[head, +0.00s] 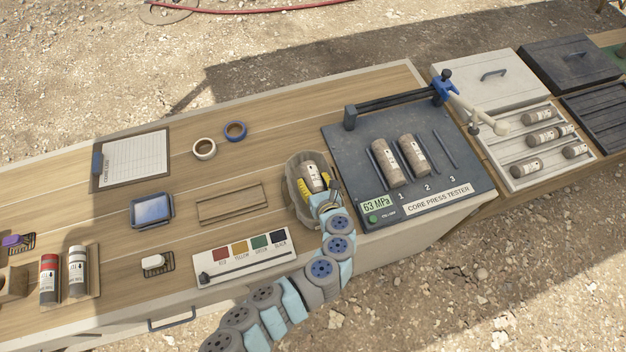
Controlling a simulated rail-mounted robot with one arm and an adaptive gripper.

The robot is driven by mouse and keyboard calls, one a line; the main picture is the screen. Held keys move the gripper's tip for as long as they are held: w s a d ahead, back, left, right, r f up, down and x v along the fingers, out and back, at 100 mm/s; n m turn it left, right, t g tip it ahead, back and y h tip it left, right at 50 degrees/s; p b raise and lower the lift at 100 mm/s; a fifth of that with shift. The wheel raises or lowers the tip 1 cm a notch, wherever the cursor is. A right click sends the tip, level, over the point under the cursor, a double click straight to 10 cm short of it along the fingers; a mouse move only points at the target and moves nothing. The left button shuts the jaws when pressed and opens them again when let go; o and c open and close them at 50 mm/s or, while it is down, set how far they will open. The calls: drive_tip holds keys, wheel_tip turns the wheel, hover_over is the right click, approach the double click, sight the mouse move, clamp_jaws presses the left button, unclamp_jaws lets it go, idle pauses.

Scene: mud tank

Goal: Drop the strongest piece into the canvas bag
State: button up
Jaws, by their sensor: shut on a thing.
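My gripper (312,180) has yellow finger pads and is shut on a pale cylindrical core piece (314,172) with a white label. It holds the piece above or within the open mouth of the beige canvas bag (290,170); how deep the piece sits I cannot tell. My gripper hides part of the bag. The core press tester (366,127) stands to the right. One brownish core piece (386,162) lies at its place 1 and another (414,155) at place 2. Place 3 is empty. The tester display (376,204) reads 63 MPa.
A core tray (508,160) with several pieces is at the right, beside lidded boxes (488,78). The bench behind the bag is clear.

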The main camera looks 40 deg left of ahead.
drive_tip(key=shift+s+f+b, duration=0.1)
drive_tip(key=shift+f+b, duration=0.2)
drive_tip(key=shift+f, duration=0.55)
idle(0.4)
drive_tip(key=o, duration=1.2)
drive_tip(key=shift+o, duration=0.5)
drive_tip(key=shift+f, duration=0.2)
drive_tip(key=shift+d+r, duration=0.3)
drive_tip(key=shift+r, duration=0.25)
drive_tip(key=v, duration=1.1)
drive_tip(key=shift+r, duration=0.45)
